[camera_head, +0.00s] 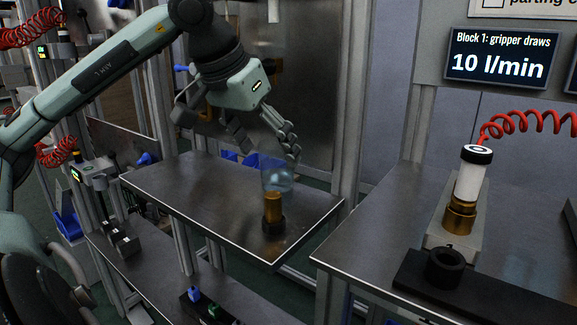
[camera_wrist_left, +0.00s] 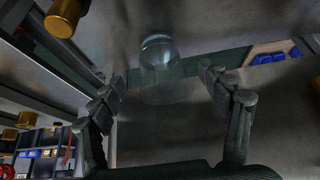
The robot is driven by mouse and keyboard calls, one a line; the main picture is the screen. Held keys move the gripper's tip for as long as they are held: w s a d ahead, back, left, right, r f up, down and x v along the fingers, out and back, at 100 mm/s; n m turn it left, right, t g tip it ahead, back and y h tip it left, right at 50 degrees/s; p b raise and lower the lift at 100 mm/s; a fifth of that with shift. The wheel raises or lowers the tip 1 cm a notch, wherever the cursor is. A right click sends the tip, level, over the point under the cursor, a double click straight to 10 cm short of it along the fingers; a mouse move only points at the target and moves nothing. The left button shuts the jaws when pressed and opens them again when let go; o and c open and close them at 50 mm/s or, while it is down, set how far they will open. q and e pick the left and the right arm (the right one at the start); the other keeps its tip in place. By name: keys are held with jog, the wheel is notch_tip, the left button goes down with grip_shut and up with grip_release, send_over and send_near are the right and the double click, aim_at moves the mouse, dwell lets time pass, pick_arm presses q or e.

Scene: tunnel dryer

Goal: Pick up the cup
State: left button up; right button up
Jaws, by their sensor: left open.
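The clear, bluish see-through cup (camera_head: 278,176) shows just below the fingers of my left gripper (camera_head: 268,148) in the head view, over the near right part of the metal table. In the left wrist view the cup (camera_wrist_left: 158,68) lies between and beyond the two spread fingertips of the left gripper (camera_wrist_left: 162,84), with no finger visibly closed on it. The left gripper is open. In the head view the cup's lower edge overlaps a brass cylinder with a dark base (camera_head: 273,208); whether they touch is unclear. My right gripper is not in view.
The metal table (camera_head: 195,205) is mostly clear to the left of the cup. Across a gap, the right bench (camera_head: 350,255) carries a white and brass cylinder (camera_head: 468,180) with a red coiled hose (camera_head: 530,122), and a black ring (camera_head: 444,267).

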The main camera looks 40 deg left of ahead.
aim_at(278, 171)
pick_arm(q)
jog(key=x, duration=0.6)
jog(key=c, duration=1.4)
jog(key=shift+c, duration=0.2)
